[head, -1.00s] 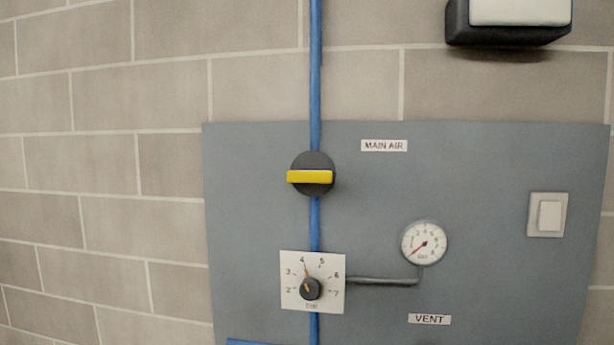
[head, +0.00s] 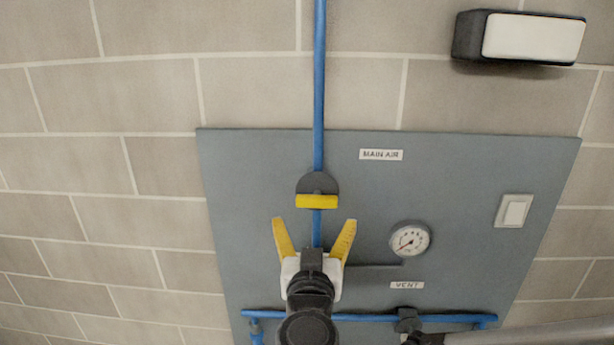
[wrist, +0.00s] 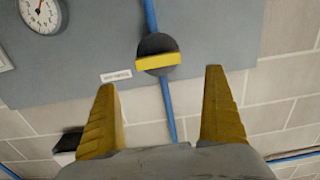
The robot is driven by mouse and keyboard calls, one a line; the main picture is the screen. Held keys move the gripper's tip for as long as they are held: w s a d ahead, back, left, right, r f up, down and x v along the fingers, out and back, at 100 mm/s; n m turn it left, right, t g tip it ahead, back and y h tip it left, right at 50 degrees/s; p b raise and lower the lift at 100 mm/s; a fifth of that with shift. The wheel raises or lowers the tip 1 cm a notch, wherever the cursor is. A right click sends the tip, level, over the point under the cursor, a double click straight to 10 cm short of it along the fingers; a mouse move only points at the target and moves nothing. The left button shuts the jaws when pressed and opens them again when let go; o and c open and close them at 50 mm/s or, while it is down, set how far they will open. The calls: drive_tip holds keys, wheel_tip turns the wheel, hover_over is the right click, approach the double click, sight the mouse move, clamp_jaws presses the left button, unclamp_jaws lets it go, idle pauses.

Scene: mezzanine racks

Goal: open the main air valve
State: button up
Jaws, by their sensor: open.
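The main air valve (head: 317,191) is a dark round body with a yellow bar handle on a vertical blue pipe, near the "MAIN AIR" label (head: 381,155). Its handle lies crosswise to the pipe. In the wrist view the valve (wrist: 158,54) sits beyond and between my fingertips. My gripper (head: 314,222) is open and empty, with yellow fingers spread just below the valve in the head view. It also shows in the wrist view (wrist: 160,78). No finger appears to touch the handle. My gripper and arm hide the regulator dial below.
A grey panel (head: 460,170) carries a pressure gauge (head: 409,239), a "VENT" label (head: 407,285), and a white switch (head: 514,210). A horizontal blue pipe (head: 370,317) runs low across it. A dark box with a white face (head: 533,38) is mounted at upper right.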

sight(317, 202)
drive_tip(key=w, duration=1)
drive_tip(key=shift+w+d+p, duration=0.35)
drive_tip(key=c, duration=1.1)
